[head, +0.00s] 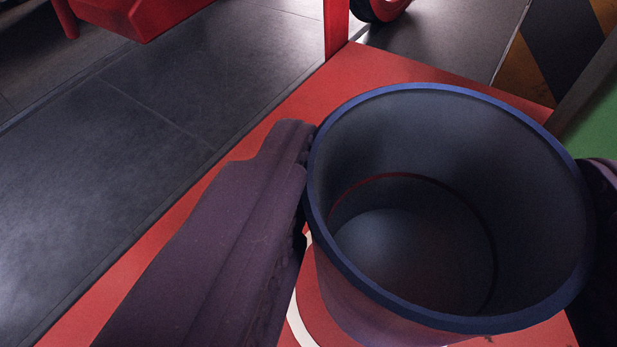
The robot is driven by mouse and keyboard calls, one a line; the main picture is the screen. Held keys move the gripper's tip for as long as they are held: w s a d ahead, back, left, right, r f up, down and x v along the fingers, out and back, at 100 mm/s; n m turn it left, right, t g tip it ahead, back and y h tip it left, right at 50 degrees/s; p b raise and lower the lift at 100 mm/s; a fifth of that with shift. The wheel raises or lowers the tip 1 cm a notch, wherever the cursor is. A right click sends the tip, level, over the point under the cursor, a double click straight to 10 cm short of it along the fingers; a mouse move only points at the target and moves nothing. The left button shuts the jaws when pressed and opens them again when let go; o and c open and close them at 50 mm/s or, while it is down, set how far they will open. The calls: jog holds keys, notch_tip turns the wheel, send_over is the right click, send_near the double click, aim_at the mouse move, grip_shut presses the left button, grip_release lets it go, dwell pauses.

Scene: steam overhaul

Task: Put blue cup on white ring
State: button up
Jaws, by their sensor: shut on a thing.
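The blue cup (410,215) fills the right half of the head view, its open mouth facing me, and I look down into its empty inside. My gripper (445,215) is shut on the cup, with one dark finger against its left side and the other at its right side, partly cut off by the picture's edge. The white ring (297,322) shows as a curved strip on the red surface, below and left of the cup. The cup hides most of the ring. I cannot tell whether the cup's base touches the surface.
The red surface (250,150) runs diagonally, with its left edge above a dark tiled floor (150,110). A red post (336,28) rises at its far corner. A red wheeled thing (383,8) and a red box-like thing (140,15) stand beyond. A black-and-orange striped panel (565,45) is at upper right.

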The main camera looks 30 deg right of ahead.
aim_at(387, 332)
jog(key=f+b, duration=0.1)
jog(key=f, duration=0.1)
jog(key=f+b, duration=0.1)
jog(key=shift+w+f, duration=0.4)
jog(key=shift+r, duration=0.1)
jog(key=o, duration=1.2)
jog(key=shift+r, duration=0.1)
jog(key=p+v, duration=0.3)
jog(key=v, duration=0.9)
